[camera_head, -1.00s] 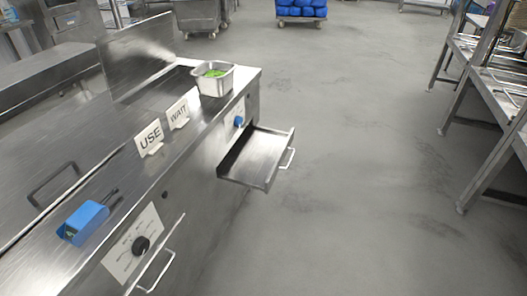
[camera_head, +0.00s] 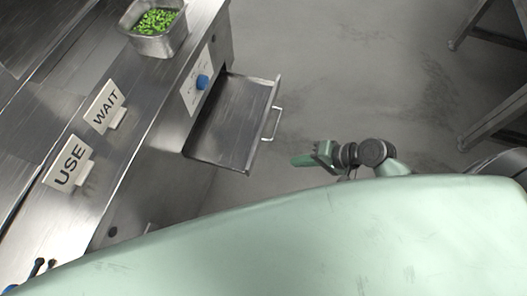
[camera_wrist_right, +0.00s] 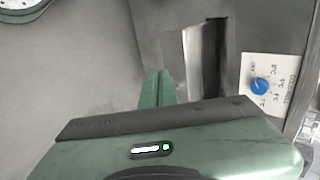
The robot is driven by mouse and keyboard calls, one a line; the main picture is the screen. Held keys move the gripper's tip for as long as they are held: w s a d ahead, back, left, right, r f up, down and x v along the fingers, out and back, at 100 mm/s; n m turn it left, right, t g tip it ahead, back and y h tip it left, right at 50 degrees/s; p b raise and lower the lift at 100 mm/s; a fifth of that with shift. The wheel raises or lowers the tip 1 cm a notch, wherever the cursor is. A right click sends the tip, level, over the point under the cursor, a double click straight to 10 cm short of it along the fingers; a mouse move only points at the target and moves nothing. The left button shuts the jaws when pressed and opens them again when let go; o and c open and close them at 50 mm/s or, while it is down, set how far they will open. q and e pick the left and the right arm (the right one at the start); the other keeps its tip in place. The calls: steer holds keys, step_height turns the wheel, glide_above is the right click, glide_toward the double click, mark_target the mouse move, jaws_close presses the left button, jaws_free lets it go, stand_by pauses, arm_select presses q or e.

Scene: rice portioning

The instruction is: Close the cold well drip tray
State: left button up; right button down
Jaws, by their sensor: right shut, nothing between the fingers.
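The cold well drip tray (camera_head: 232,120) is a flat steel drawer sticking out of the counter front, with a bar handle (camera_head: 271,124) on its outer edge. It is pulled open. My right gripper (camera_head: 298,160) is shut and empty, a little to the right of the handle and apart from it in the head view. My left gripper is not in view.
A blue knob (camera_head: 203,82) on a white panel sits beside the tray; the panel also shows in the right wrist view (camera_wrist_right: 270,70). A steel pan of green food (camera_head: 158,45) and USE (camera_head: 68,162) and WAIT (camera_head: 103,107) signs stand on the counter. Floor right of the tray is clear.

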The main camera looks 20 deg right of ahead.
steer(key=r, duration=0.1)
glide_toward(252, 162)
step_height(252, 162, down, 4)
steer(key=w+a, duration=0.2)
steer(key=shift+w+a+f+p, duration=0.2)
steer(key=shift+w+a+p, duration=0.1)
steer(key=shift+a, duration=0.3)
